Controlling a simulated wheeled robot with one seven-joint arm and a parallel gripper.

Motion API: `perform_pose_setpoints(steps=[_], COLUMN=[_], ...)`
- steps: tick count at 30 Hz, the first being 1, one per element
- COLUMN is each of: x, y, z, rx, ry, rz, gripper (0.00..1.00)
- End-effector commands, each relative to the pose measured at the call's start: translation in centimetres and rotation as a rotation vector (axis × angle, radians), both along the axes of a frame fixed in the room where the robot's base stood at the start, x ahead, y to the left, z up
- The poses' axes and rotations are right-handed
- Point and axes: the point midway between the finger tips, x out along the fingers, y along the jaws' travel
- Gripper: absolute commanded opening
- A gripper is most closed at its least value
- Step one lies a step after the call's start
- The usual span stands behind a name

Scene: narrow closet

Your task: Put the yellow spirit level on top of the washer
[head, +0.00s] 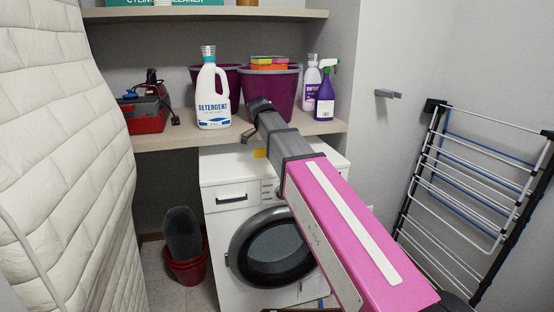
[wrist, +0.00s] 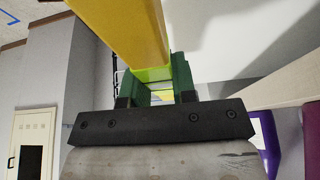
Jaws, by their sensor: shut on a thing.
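The yellow spirit level (wrist: 125,30) fills the upper middle of the wrist view, with a bright green-yellow part between the fingers. My gripper (wrist: 153,88) is shut on it, a green finger on each side. In the head view only a small yellow piece of the level (head: 260,153) shows beside my gripper (head: 251,138), over the washer's top area; my arm hides the rest. The white washer (head: 222,172) stands under the shelf with its round dark door in front. I cannot tell whether the level touches the washer's top.
The shelf (head: 165,141) above the washer holds a detergent bottle (head: 212,95), purple buckets (head: 283,95), spray bottles (head: 325,95) and a red toolbox (head: 145,113). A drying rack (head: 470,180) leans at right. Red buckets (head: 187,270) stand left of the washer, near a quilted mattress (head: 60,150).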

Motion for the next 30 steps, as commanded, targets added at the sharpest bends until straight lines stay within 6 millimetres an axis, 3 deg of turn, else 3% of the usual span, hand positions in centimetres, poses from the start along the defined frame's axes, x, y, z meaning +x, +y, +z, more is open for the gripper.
perform_pose_setpoints(steps=[12, 23, 24, 26, 30], x=[0.0, 0.0, 0.0, 0.0, 0.0], y=[-0.1, 0.0, 0.0, 0.0, 0.0], z=[-4.0, -4.3, -4.3, -4.3, -4.3], rx=[0.0, 0.0, 0.0, 0.0, 0.0], ry=[0.0, -0.001, -0.001, -0.001, -0.001], rz=[0.001, 0.001, 0.001, 0.001, 0.001], gripper=[0.0, 0.0, 0.32, 0.51, 0.51])
